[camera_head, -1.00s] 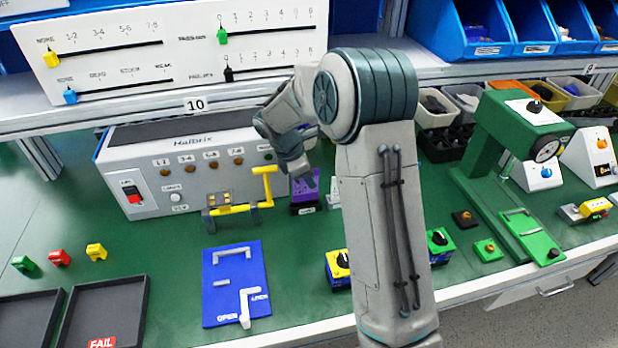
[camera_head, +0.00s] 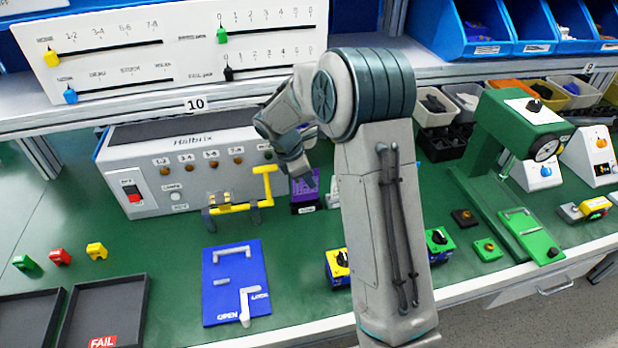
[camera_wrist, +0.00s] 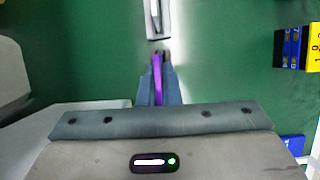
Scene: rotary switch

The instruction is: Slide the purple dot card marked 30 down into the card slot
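My gripper (camera_wrist: 159,78) points down at the bench and is shut on the purple card (camera_wrist: 158,82). In the wrist view the card shows edge-on as a thin purple strip between the fingers. A narrow grey-white piece with a dark slot (camera_wrist: 157,18) lies just ahead of the fingertips, apart from the card in the picture. In the head view the purple card (camera_head: 304,188) shows below my gripper, right of the yellow handle. Its dots and the mark 30 cannot be read. My arm hides the area to its right.
The Halbrix box (camera_head: 190,165) stands behind, with a yellow handle (camera_head: 240,207) in front. A blue plate with a white lever (camera_head: 235,285) lies nearer. A yellow-topped block (camera_head: 338,265) is beside my arm. A green press (camera_head: 505,150) stands right. Dark trays (camera_head: 105,308) lie front left.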

